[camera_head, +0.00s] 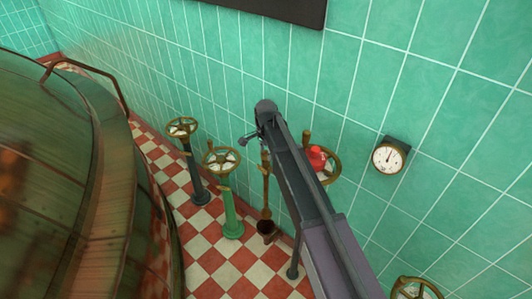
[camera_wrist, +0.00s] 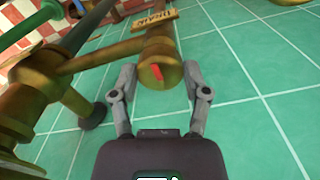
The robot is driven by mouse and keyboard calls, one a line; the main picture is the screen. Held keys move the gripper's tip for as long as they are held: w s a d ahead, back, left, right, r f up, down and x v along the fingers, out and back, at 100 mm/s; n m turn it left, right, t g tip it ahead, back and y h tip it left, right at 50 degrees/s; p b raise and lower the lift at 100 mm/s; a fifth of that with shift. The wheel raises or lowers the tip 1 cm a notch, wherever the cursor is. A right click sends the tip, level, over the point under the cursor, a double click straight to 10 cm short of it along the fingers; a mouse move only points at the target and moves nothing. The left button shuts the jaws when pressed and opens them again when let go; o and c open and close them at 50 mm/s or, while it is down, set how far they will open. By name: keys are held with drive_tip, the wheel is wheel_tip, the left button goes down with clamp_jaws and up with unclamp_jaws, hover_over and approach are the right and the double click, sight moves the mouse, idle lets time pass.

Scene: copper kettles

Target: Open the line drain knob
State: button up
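A round brass knob (camera_wrist: 150,76) with a short red mark on its face shows in the wrist view, at the end of a brass pipe. A wooden tag (camera_wrist: 152,20) that appears to read "DRAIN" is just above it. My gripper (camera_wrist: 158,68) is open, its two grey fingers on either side of the knob. I cannot tell whether either finger touches it. In the head view my gripper (camera_head: 250,137) is close to the brass drain pipe (camera_head: 266,190) by the wall. The knob itself is not clear there, as my arm and gripper cover that area.
Two brass handwheels (camera_head: 182,127) and (camera_head: 221,160) stand on posts to the left. A handwheel with a red part (camera_head: 317,158) is right of my arm. A gauge (camera_head: 387,157) hangs on the tiled wall. A large copper kettle (camera_head: 60,180) fills the left side.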

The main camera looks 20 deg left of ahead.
drive_tip(key=c, duration=0.3)
drive_tip(key=shift+n, duration=0.3)
drive_tip(key=n, duration=1.7)
drive_tip(key=shift+n, duration=0.3)
idle(0.3)
